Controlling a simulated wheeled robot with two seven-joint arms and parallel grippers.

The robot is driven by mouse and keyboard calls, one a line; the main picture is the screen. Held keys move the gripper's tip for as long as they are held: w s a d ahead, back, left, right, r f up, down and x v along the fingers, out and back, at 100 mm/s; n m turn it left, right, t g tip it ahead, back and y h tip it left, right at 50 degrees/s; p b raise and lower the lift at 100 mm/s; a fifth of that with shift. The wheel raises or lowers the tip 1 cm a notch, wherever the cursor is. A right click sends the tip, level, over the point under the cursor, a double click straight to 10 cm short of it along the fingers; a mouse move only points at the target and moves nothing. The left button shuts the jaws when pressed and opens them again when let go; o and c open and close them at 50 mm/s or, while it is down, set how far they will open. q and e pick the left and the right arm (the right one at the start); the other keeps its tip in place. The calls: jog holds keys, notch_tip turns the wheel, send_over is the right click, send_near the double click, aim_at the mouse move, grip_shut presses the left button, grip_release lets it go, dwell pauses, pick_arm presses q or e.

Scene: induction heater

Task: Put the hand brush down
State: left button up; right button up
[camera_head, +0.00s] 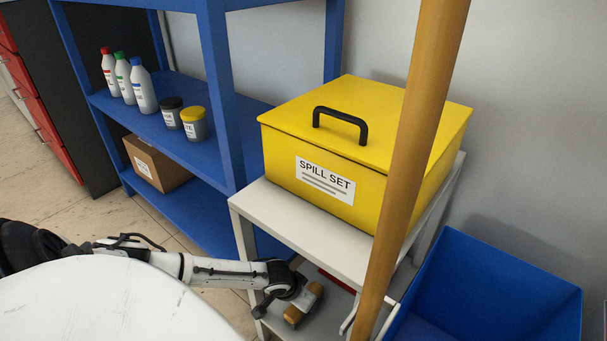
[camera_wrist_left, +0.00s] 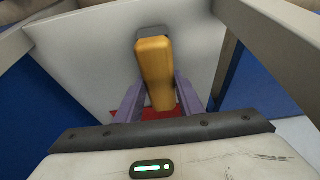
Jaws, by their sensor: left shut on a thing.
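The hand brush shows as an orange-yellow wooden piece (camera_head: 303,305) low at the white stand in the head view. In the left wrist view its rounded handle (camera_wrist_left: 154,62) points toward me, with a dark grey part at its far end. My left gripper (camera_head: 299,291) is shut on the brush, with one finger on each side of the handle. The brush is over the stand's lower shelf (camera_wrist_left: 95,60); I cannot tell whether it touches that shelf. Its bristles are hidden. My right gripper is not in view.
A yellow spill set box (camera_head: 325,184) stands on the white stand's top (camera_head: 290,222), above my gripper. A wooden pole (camera_head: 412,150) rises in front. A blue bin (camera_head: 490,290) is at right, blue shelving (camera_head: 225,100) at left. Something red (camera_head: 338,282) lies on the lower shelf.

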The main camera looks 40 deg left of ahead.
pick_arm(q)
jog(key=shift+f, duration=0.15)
jog(key=o, duration=1)
jog(key=shift+c, duration=0.2)
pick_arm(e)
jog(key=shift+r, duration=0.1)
pick_arm(q)
jog(key=shift+r, duration=0.3)
jog(key=p+v, duration=0.7)
jog(key=v, duration=0.4)
jog(key=shift+s+r, duration=0.25)
jog(key=shift+r, duration=0.05)
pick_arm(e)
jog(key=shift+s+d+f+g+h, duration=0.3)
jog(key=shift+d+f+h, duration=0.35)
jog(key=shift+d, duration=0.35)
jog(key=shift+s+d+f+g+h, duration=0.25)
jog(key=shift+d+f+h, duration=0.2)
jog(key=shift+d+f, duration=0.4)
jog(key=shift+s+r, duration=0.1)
